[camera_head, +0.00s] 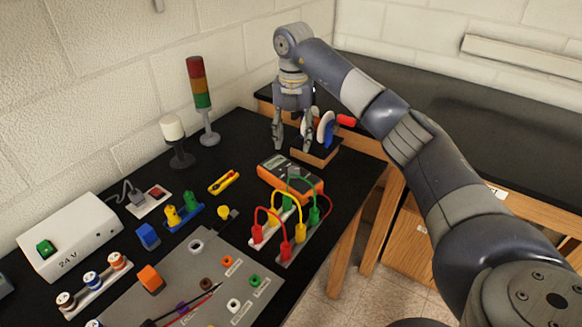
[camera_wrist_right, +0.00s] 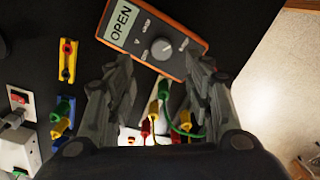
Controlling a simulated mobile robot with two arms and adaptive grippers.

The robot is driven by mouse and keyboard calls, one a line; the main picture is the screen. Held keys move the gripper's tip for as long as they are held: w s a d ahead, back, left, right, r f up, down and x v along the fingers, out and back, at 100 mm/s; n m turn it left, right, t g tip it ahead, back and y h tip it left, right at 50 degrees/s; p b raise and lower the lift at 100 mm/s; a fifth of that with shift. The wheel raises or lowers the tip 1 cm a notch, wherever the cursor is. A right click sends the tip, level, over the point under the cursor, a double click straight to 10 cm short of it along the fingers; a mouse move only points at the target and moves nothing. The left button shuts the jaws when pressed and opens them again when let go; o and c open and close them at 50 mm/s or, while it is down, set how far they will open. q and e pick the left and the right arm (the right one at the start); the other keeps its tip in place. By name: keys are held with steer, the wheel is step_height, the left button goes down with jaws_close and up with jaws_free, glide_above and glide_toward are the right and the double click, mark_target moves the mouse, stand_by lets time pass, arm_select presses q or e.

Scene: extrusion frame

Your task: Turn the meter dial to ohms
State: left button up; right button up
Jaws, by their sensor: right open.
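The orange meter (camera_head: 284,172) lies on the black bench, beyond the stand of plug wires. In the right wrist view the meter (camera_wrist_right: 186,17) is at the top, its display (camera_wrist_right: 124,22) reads OPEN. Its round grey dial (camera_wrist_right: 162,48) shows with its pointer mark, near the meter's lower edge in that view. My right gripper (camera_head: 292,146) points down above the bench, just beyond the meter in the head view. Its two fingers (camera_wrist_right: 165,90) are apart with nothing between them, and the dial appears ahead between them. My left gripper is in neither view.
Red, yellow and green wires (camera_head: 289,208) arch over plug strips right in front of the meter. A reel with a red handle (camera_head: 346,120) stands close to my right gripper. A yellow holder (camera_head: 223,182), signal tower (camera_head: 199,90) and grey panel (camera_head: 205,270) lie to the left.

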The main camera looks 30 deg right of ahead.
mark_target(294, 170)
steer(key=f, duration=0.3)
steer(key=f+p, duration=0.1)
steer(key=f, duration=0.2)
steer(key=f+p, duration=0.1)
steer(key=f, duration=0.2)
steer(key=shift+s+f, duration=0.2)
steer(key=shift+s, duration=0.05)
steer(key=c, duration=1.1)
